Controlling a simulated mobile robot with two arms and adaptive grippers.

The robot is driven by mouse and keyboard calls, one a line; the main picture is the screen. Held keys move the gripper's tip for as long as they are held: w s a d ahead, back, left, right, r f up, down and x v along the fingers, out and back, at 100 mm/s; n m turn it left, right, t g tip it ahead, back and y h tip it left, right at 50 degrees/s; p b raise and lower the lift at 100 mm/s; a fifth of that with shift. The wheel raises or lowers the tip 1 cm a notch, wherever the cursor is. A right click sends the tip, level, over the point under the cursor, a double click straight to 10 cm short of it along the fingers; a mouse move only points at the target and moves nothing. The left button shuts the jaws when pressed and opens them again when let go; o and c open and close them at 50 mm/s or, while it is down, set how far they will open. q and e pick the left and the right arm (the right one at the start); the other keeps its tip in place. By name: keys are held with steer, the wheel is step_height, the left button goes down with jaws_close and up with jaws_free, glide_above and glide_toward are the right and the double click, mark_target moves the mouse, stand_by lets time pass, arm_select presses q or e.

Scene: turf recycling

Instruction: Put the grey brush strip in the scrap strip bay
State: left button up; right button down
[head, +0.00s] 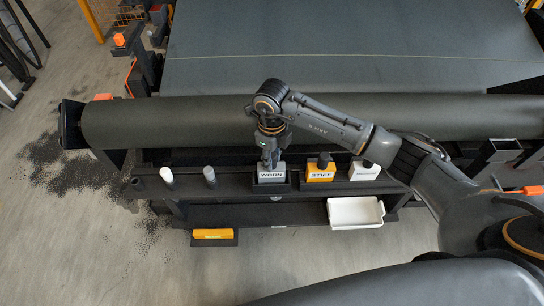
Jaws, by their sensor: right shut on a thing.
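The grey brush strip (271,176) appears to be the pale grey block lettered WORN, sitting in a dark holder on the rail in front of the large roller. My right gripper (269,163) reaches down over it from above and is shut on its top. The fingers hide the upper part of the block, and I cannot tell if it is lifted clear of its holder. No bay is clearly marked as scrap. A black tray (229,241) with a yellow-orange piece and an open white bin (355,212) lie lower down. My left gripper is not in view.
An orange block lettered STIFF (320,173) and a white block (364,171) stand close to the right. A white-topped post (167,178) and a grey post (210,177) stand to the left. The dark roller (190,123) runs behind. Dark crumbs (75,165) litter the floor at left.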

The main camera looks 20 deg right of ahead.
steer(key=shift+f, duration=0.15)
steer(key=c, duration=1)
jaws_free()
steer(key=shift+c, duration=0.2)
steer(key=shift+r, duration=0.45)
step_height(320, 180, up, 12)
steer(key=b, duration=0.1)
steer(key=shift+f, duration=0.25)
